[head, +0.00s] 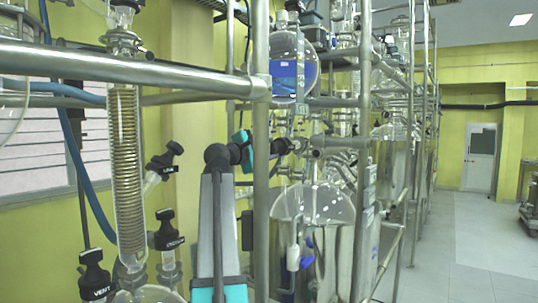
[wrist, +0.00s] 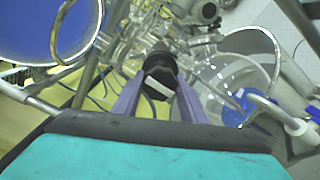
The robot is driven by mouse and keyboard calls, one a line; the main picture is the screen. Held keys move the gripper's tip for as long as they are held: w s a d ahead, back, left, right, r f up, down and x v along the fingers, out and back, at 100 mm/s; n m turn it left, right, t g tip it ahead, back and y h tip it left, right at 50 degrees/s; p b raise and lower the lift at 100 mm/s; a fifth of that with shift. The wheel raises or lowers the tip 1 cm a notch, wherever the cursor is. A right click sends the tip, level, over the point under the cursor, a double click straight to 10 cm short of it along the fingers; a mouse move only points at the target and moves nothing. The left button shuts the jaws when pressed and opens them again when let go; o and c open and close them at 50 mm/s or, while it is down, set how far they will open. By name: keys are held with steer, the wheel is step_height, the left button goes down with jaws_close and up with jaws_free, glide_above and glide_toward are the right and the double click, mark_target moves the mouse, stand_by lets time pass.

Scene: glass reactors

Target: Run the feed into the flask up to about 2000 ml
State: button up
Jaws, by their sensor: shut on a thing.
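In the wrist view, my gripper (wrist: 158,82) has its two fingers closed around a black valve knob (wrist: 165,58). In the head view, my gripper (head: 284,147) reaches the glassware between the upper and lower vessels; the knob is not clear there. A round glass feed vessel (head: 312,66) with blue liquid (head: 286,80) hangs above. Its blue shows large at the upper left of the wrist view (wrist: 45,28). The round glass flask (head: 335,203) is below. The wrist view shows a blue patch in the flask (wrist: 222,72); I cannot read a level or any volume marks.
A steel upright (head: 261,190) and horizontal rail (head: 130,66) stand close to my arm. A coiled condenser (head: 127,150) and black valve knobs, one marked VENT (head: 95,277), are at left. Open floor (head: 480,250) lies at right.

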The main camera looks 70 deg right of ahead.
steer(key=shift+m+b, duration=0.45)
steer(key=shift+m, duration=0.65)
steer(key=o, duration=1.1)
steer(key=shift+c, duration=0.2)
steer(key=shift+a, duration=0.1)
steer(key=b+v, duration=0.1)
steer(key=v, duration=1.2)
steer(key=shift+a+b, duration=0.35)
steer(key=shift+b, duration=0.05)
steer(key=shift+w+f, duration=0.1)
